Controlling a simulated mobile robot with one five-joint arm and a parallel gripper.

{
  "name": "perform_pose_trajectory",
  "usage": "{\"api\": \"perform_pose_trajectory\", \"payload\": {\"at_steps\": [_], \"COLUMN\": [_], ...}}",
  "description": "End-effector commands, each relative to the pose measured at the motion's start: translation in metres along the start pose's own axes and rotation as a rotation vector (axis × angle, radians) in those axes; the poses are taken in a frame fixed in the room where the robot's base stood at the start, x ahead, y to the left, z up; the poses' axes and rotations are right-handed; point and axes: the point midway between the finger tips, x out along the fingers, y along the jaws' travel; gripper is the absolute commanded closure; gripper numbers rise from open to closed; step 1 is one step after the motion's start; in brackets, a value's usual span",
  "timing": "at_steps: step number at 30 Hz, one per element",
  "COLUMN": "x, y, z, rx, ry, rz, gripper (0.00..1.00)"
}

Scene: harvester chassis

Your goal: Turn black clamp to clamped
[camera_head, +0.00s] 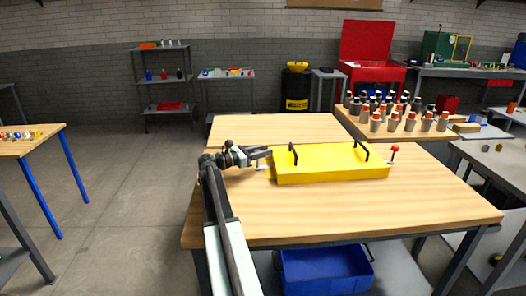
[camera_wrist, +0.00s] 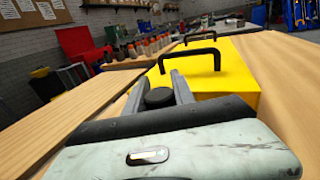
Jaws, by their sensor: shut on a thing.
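The black clamp is a dark round knob (camera_wrist: 159,97) in the wrist view, at the near end of a yellow box. My gripper (camera_wrist: 167,84) has its two grey fingers on either side of this knob and is shut on it. The yellow box (camera_head: 330,168) lies on the wooden table and carries two black handles. In the head view my gripper (camera_head: 267,153) reaches the box's left end from the left. The knob is too small to make out there, and its lower part is hidden in the wrist view.
A red knob (camera_head: 394,149) stands at the box's right end. The wooden table (camera_head: 440,205) is bare in front of the box. Several orange-capped bottles (camera_head: 410,120) stand on a table behind at right. A blue bin (camera_head: 325,272) sits below the table.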

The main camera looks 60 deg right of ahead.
Motion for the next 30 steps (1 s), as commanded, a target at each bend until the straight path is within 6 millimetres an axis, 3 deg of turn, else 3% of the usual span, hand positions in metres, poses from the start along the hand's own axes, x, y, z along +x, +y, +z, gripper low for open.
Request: {"api": "perform_pose_trajectory", "payload": {"at_steps": [12, 29, 30], "x": [-0.0022, -0.0026, -0.0026], "y": [-0.0026, -0.0046, -0.0045], "z": [-0.0003, 0.0002, 0.0002], "rx": [0.001, 0.000, 0.000], "ry": [0.001, 0.000, 0.000], "rz": [-0.190, -0.219, -0.219], "gripper": [1.00, 1.00, 0.67]}}
